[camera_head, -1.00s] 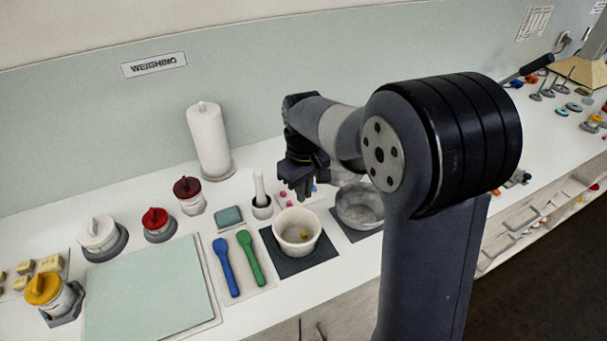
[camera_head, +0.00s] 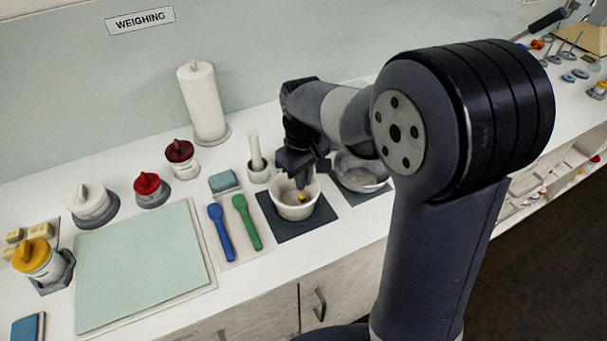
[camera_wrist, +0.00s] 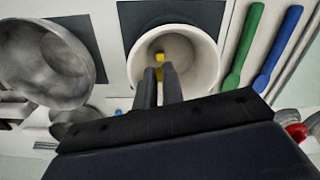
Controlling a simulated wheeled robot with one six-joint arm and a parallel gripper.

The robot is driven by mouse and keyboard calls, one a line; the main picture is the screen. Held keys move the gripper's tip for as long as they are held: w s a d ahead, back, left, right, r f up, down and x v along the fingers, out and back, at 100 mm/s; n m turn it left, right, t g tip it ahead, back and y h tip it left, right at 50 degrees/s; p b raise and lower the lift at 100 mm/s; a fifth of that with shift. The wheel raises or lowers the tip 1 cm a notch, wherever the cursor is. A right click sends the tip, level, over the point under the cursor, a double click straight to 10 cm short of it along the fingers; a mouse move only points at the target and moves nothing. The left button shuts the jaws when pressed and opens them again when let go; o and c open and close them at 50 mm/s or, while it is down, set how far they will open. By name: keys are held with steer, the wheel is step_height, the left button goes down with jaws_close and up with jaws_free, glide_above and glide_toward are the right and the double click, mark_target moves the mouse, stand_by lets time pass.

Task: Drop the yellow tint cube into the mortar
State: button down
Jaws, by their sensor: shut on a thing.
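The mortar (camera_head: 294,211) is a white bowl on a dark square mat (camera_head: 322,220); it also shows in the wrist view (camera_wrist: 207,62). My gripper (camera_head: 302,186) points down over the mortar's opening, with its fingertips (camera_wrist: 161,74) at or just inside the rim; I cannot tell the exact depth. It is shut on a small yellow cube, of which a sliver shows between the fingertips. Yellow also shows in the bowl in the head view.
A grey metal bowl (camera_head: 362,172) stands right of the mortar. A white pestle (camera_head: 255,152) stands in a holder behind it. Green (camera_head: 247,221) and blue (camera_head: 219,232) spoons lie left. Lidded jars and a pale green mat (camera_head: 140,255) are further left.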

steer(key=c, duration=1.5)
jaws_free()
steer(key=shift+o, duration=0.2)
step_height(320, 180, up, 11)
steer(key=shift+f, duration=0.15)
